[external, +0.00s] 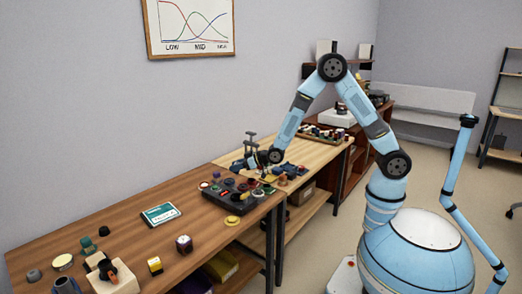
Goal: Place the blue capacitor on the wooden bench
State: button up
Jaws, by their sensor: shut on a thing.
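My gripper (261,168) is low over the place where two benches meet, close above a group of small parts. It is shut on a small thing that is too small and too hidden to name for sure. I cannot pick out the blue capacitor with certainty; several small bluish parts lie around my gripper. A brown wooden bench (130,225) runs along the wall in front. A lighter wooden bench (315,150) continues behind it.
A dark tray (222,203) of small parts stands on the brown bench near my gripper. A teal-and-white card (160,214), a yellow disc (232,221) and several small parts lie on that bench. A grey stand (251,142) rises beside my gripper. The brown bench's middle has clear patches.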

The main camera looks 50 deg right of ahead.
jog(key=s+d+f+m+h, duration=0.1)
jog(key=d+m+h, duration=0.1)
jog(key=d, duration=1)
jog(key=s+d+f+m+t+h, duration=0.1)
jog(key=d+f+m+h, duration=0.1)
jog(key=d, duration=0.9)
jog(key=s+d+f+m+h, duration=0.1)
jog(key=d+h, duration=0.1)
jog(key=d, duration=1)
jog(key=shift+s+d+f+m+t+h, duration=0.3)
jog(key=shift+s+m, duration=0.05)
jog(key=shift+m, duration=0.05)
